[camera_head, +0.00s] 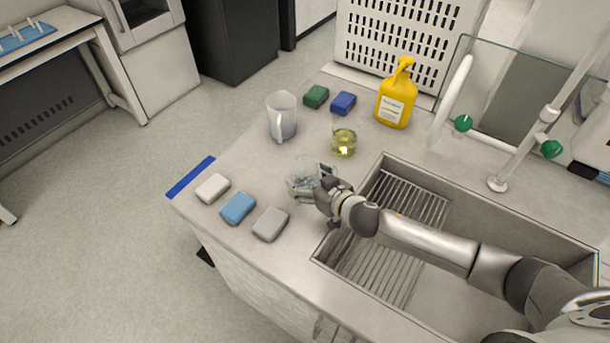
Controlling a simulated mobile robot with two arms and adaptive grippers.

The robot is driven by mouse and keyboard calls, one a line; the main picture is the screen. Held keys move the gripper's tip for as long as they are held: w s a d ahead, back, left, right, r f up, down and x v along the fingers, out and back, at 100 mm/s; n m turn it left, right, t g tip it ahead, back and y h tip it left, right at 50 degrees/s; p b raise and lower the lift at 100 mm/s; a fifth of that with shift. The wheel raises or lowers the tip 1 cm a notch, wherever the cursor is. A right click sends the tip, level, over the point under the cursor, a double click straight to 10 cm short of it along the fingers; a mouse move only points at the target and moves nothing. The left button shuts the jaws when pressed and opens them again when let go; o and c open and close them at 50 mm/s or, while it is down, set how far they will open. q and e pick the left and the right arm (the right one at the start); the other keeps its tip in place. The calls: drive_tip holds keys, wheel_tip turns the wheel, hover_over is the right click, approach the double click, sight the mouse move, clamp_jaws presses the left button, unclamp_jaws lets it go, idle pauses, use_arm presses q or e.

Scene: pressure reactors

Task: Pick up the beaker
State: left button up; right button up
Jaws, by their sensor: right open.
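A clear glass beaker (305,171) stands on the grey counter, left of the sink. My right gripper (303,184) is open at the beaker, its fingers at the near side and overlapping the lower part of the glass. I cannot tell whether the fingers touch it. A small glass vessel with yellow liquid (343,143) stands just behind and right of the beaker. My left gripper is not in view.
White (212,188), light blue (238,208) and grey (270,223) sponges lie at the front left. The sink (384,165) is at the right.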

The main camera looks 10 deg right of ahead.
drive_tip(key=shift+w+a+f, duration=0.2)
drive_tip(key=shift+w, duration=0.3)
drive_tip(key=shift+w+a+f, duration=0.1)
drive_tip(key=shift+w+f, duration=0.05)
drive_tip(key=shift+w, duration=0.05)
drive_tip(key=c, duration=1.1)
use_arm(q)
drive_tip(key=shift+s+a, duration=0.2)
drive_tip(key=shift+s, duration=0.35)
use_arm(e)
drive_tip(key=shift+c, duration=0.2)
